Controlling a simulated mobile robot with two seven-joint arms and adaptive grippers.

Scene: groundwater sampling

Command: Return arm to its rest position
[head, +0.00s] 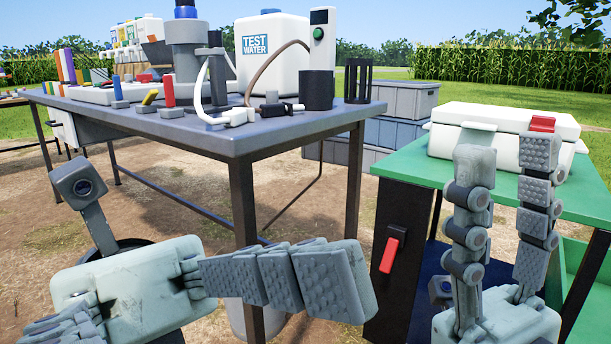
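My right gripper (507,150) is at the lower right, its two grey padded fingers pointing up and apart with a gap between them. I see nothing held in it. It is in front of the white cooler box (460,117) on the green table; I cannot tell if it touches anything. My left gripper (190,300) is at the lower left, in front of the grey worktable. One padded finger stretches to the right and the other spreads toward the lower left corner, partly cut off. It looks open and empty.
The grey worktable (300,130) holds a white TEST WATER container (272,75), a pump unit (318,45), a black cup (317,90), hoses and small coloured items. The green table (408,180) stands at right with a red switch (390,250). Grey crates (390,100) stand behind.

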